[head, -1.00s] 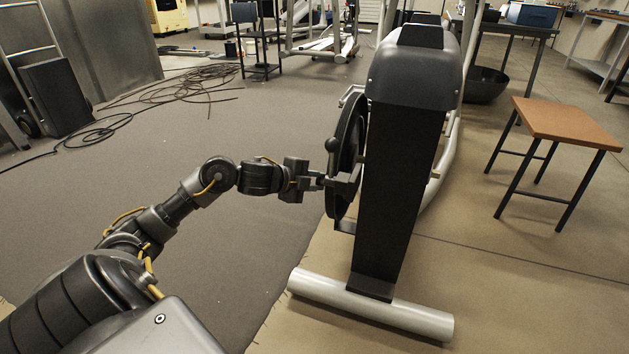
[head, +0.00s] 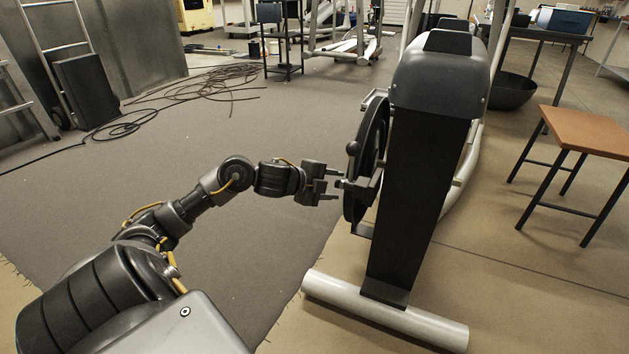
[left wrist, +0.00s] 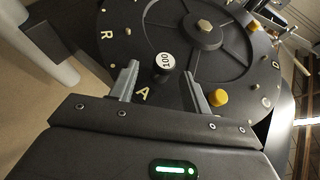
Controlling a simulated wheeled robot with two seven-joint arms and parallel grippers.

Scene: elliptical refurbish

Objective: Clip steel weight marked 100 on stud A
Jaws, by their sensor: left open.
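The steel weight (left wrist: 165,62), a short dark cylinder with a white end face marked 100, sits at the wheel beside the letter A (left wrist: 144,93) in the left wrist view. It appears to be on the stud there; the stud itself is hidden behind it. The dark wheel (left wrist: 118,48) also shows edge-on in the head view (head: 362,175). My left gripper (head: 336,184) is open and empty, a little left of the wheel. In the left wrist view its fingers (left wrist: 160,84) stand either side of the weight's line, apart from it.
The wheel belongs to an elliptical machine with a dark column (head: 410,200) and a light floor tube (head: 385,313). Yellow knobs (left wrist: 218,97) sit on the wheel. A wooden-topped stool (head: 590,132) stands at right. The carpet (head: 260,140) left of the machine is clear near my arm.

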